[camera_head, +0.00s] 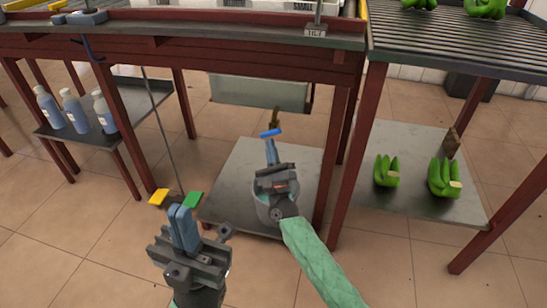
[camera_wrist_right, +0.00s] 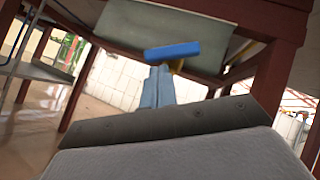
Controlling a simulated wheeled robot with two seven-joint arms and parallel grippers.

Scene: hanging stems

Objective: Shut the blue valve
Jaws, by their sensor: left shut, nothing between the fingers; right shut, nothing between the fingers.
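The blue valve (camera_head: 271,133) shows as a short blue bar handle below the tank, beside a brownish-yellow fitting. In the right wrist view the blue valve (camera_wrist_right: 172,51) lies just beyond the fingertips, its bar nearly level across the picture. My right gripper (camera_head: 270,149) is shut and empty, its tips pointing at the handle; whether they touch it I cannot tell. It also shows in the right wrist view (camera_wrist_right: 158,78). My left gripper (camera_head: 182,215) is shut and empty, in front of a yellow and a green tab, away from the valve.
A grey tank (camera_head: 258,94) hangs under the red-framed table. A metal lower shelf (camera_head: 240,185) lies below my right arm. Several blue bottles (camera_head: 73,110) stand on a left shelf. Green bananas (camera_head: 443,178) lie on a right shelf. Red legs flank the opening.

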